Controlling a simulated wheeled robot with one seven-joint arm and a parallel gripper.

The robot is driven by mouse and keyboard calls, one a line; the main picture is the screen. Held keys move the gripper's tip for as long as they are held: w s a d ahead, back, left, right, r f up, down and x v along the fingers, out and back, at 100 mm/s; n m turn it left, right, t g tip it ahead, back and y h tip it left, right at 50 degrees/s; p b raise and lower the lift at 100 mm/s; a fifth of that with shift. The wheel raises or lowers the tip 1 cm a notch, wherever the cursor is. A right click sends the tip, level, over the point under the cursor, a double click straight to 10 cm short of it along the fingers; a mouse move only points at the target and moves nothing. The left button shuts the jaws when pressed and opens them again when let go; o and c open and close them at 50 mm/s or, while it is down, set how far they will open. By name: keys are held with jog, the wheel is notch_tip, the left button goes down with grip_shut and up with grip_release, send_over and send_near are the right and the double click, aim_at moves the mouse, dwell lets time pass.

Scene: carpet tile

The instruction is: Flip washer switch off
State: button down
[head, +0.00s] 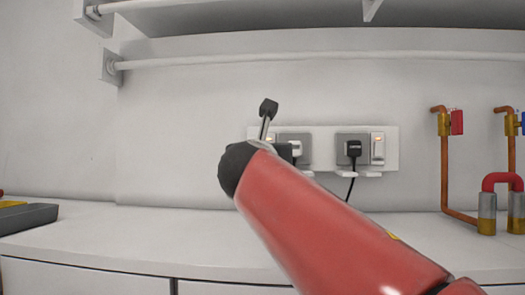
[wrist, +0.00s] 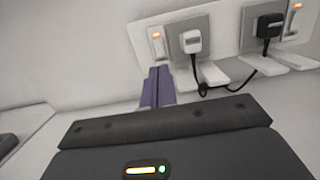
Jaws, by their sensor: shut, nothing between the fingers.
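A white wall panel (head: 325,134) carries two sockets, each with a rocker switch at its outer side. The left switch (wrist: 156,42) glows orange at its top and sits beside a white plug (wrist: 192,42). The right switch (head: 378,148) also glows orange and sits beside a black plug (head: 353,148). I cannot read which is the washer's. My gripper (wrist: 158,72) has its purple fingers together and empty, with the tips just below the left switch in the wrist view. Whether they touch the panel is unclear. In the head view my arm hides the fingers.
White tabs (wrist: 216,71) stick out below the sockets, and a black cable (head: 351,188) hangs down to the white counter (head: 165,215). Copper pipes (head: 444,175) with valves stand at right. A rail (head: 310,60) and shelf run above. A grey tray (head: 25,217) lies at left.

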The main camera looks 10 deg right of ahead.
jog(key=p+x, duration=0.2)
jog(key=x, duration=0.9)
jog(key=shift+w, duration=0.2)
jog(key=shift+r+p, duration=0.1)
jog(key=shift+p, duration=0.25)
jog(key=shift+w+d, duration=0.1)
